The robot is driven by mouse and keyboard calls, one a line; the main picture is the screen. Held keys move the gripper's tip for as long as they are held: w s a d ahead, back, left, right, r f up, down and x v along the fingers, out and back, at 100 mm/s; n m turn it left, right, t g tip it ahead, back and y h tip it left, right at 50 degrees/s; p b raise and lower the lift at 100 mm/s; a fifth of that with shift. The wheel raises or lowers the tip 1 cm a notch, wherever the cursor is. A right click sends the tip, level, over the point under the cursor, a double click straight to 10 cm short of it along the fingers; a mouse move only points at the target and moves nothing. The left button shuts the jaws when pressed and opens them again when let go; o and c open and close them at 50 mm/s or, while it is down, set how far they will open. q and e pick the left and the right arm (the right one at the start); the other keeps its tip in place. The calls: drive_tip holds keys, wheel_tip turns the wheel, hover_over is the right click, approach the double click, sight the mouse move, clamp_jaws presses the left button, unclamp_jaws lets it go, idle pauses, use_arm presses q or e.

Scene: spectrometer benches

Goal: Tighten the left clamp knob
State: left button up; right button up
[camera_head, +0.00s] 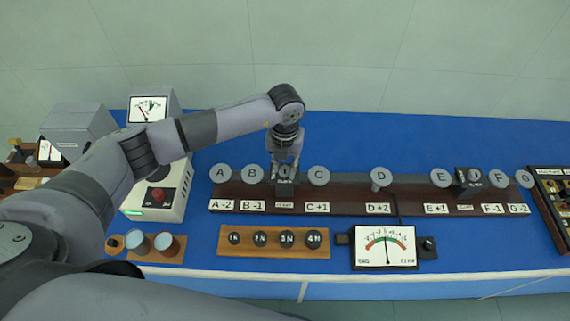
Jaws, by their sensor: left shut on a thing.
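My left gripper (285,160) reaches down from above onto the left clamp knob (284,172). Its fingers are shut on the knob, and they hide part of it. The knob is grey and sits on a dark clamp block between discs B and C on the long dark bench (346,199). A second clamp (466,181), with a similar grey knob, stands farther right between discs E and F. My right gripper is not in view.
A meter panel (386,246) and a wooden rack (262,242) with several dark weights stand in front of the bench. A grey instrument with a red knob (158,196) is at left. A framed panel (556,199) is at the right edge. The blue table behind the bench is clear.

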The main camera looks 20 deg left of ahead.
use_arm(q)
clamp_jaws()
drive_tip(key=shift+f+m+b, duration=0.15)
drive_tip(key=shift+m+b, duration=0.45)
drive_tip(key=shift+b, duration=0.3)
drive_tip(key=m+b, duration=1.3)
drive_tip(key=b, duration=0.4)
drive_tip(key=shift+d+m+b, duration=0.15)
drive_tip(key=shift+m+b, duration=0.15)
drive_tip(key=shift+m, duration=0.1)
drive_tip(key=shift+s+r+m+b, duration=0.1)
drive_tip(key=shift+r+m+b, duration=0.1)
drive_tip(key=shift+m+b, duration=1.25)
drive_tip(key=o, duration=0.9)
unclamp_jaws()
